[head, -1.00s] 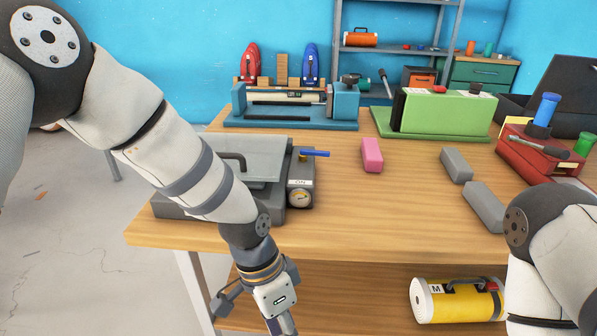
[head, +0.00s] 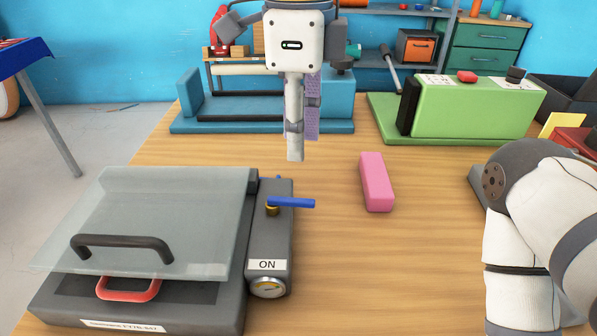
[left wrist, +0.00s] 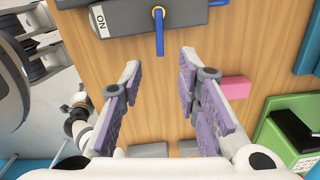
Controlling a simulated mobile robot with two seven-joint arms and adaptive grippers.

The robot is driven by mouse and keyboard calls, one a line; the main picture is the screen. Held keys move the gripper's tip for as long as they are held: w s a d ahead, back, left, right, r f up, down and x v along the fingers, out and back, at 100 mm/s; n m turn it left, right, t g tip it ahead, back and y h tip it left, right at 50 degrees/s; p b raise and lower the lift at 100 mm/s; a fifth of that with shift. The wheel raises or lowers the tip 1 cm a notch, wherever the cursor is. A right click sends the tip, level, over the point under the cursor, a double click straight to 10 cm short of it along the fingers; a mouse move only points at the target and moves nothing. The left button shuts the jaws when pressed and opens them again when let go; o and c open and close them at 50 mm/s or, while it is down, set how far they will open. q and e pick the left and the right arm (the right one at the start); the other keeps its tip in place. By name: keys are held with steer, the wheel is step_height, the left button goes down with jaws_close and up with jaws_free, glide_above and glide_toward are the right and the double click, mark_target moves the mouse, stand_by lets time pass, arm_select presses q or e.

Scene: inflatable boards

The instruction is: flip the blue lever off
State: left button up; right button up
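The blue lever (head: 291,202) sits on a brass pivot on the grey control box (head: 268,240) beside a machine with a clear lid. It points right, across the box's edge, above a label reading "ON". My left gripper (head: 295,150) hangs fingers-down above the table, behind the lever in the head view and apart from it. In the left wrist view the gripper (left wrist: 160,62) is open, with purple-padded fingers and nothing between them. The lever (left wrist: 159,32) lies beyond the fingertips there, roughly in line with the gap. My right gripper is out of view; only its arm shows.
The machine's raised glassy lid (head: 150,215) with a dark handle is left of the control box. A pink block (head: 377,182) lies right of the lever. A blue fixture (head: 230,118) and a green box (head: 470,108) stand behind. Bare tabletop lies right of the control box.

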mark_target(298, 200)
arm_select(q)
step_height(298, 200, down, 10)
steer(key=shift+s+f, duration=0.1)
